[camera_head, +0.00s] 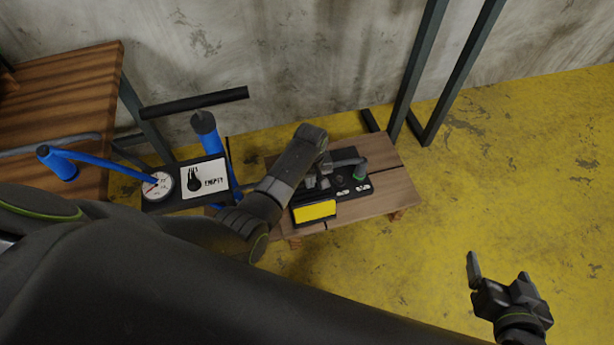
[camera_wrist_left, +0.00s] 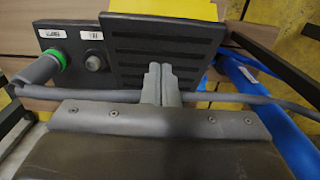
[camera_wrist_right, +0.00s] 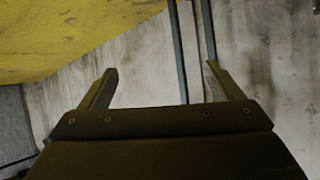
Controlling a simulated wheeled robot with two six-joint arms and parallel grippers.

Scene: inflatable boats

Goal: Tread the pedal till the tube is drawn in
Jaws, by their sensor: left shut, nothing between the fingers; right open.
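The foot pedal is a black ridged plate (camera_wrist_left: 196,44) with a yellow panel (camera_head: 315,211), on a low wooden stand (camera_head: 392,190). My left gripper (camera_wrist_left: 160,70) is shut and empty, its fingertips over the ridged plate; whether they touch it I cannot tell. The head view shows this gripper (camera_head: 322,182) partly hidden by its arm. A grey hose (camera_wrist_left: 40,68) ends at a green-ringed port (camera_wrist_left: 52,58), also seen in the head view (camera_head: 360,172). A grey knob or port (camera_wrist_left: 95,62) sits beside it. My right gripper (camera_head: 498,270) is open and empty, over the floor.
A blue pump (camera_head: 213,138) with a black T-handle (camera_head: 195,102) stands left of the pedal. A wooden table (camera_head: 75,85) is at left, dark metal posts (camera_head: 415,70) behind. The yellow floor (camera_head: 500,170) at right is clear.

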